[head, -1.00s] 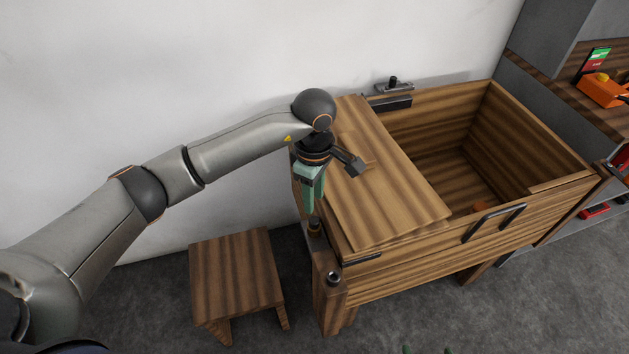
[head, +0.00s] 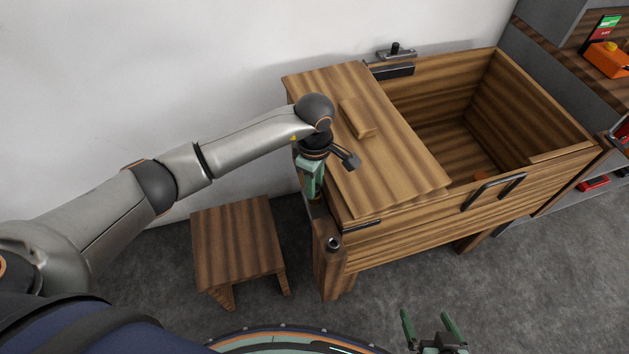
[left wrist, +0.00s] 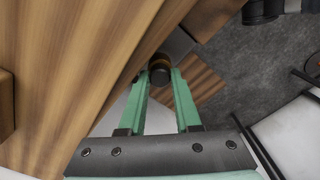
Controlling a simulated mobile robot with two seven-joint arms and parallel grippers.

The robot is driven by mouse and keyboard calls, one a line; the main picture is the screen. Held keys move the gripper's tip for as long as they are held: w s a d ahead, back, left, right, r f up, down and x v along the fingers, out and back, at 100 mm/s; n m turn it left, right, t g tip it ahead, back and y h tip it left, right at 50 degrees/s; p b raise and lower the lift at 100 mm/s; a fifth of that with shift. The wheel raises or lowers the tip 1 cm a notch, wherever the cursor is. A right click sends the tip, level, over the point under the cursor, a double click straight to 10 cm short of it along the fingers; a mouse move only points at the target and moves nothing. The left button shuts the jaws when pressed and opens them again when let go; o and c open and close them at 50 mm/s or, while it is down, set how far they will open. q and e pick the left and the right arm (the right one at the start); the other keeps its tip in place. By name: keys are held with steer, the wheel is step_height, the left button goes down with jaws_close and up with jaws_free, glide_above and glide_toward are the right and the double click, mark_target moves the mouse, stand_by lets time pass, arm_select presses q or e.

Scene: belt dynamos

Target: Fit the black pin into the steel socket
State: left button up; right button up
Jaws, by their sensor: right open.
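My left gripper (head: 312,196) points down at the left edge of the wooden bench, beside the lid board. Its green fingers are close together on the two sides of the black pin (left wrist: 160,68), which has a brownish band and fills the gap near the fingertips in the left wrist view. The fingers hide the pin in the head view. The steel socket (head: 333,243) is a small ring on top of the bench's front left post, nearer to me than the left gripper and slightly right of it. My right gripper (head: 430,325) is open and empty at the bottom edge, above the floor.
The wooden bench has a board (head: 350,155) bearing a small wooden block (head: 357,118), and an open bin (head: 435,135) with a black handle (head: 493,194). A wooden stool (head: 237,237) stands left of the bench. A shelf with an orange object (head: 608,58) is at right.

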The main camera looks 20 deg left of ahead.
arm_select(q)
jaws_close()
steer(key=shift+r+p, duration=1.5)
steer(key=shift+r, duration=0.8)
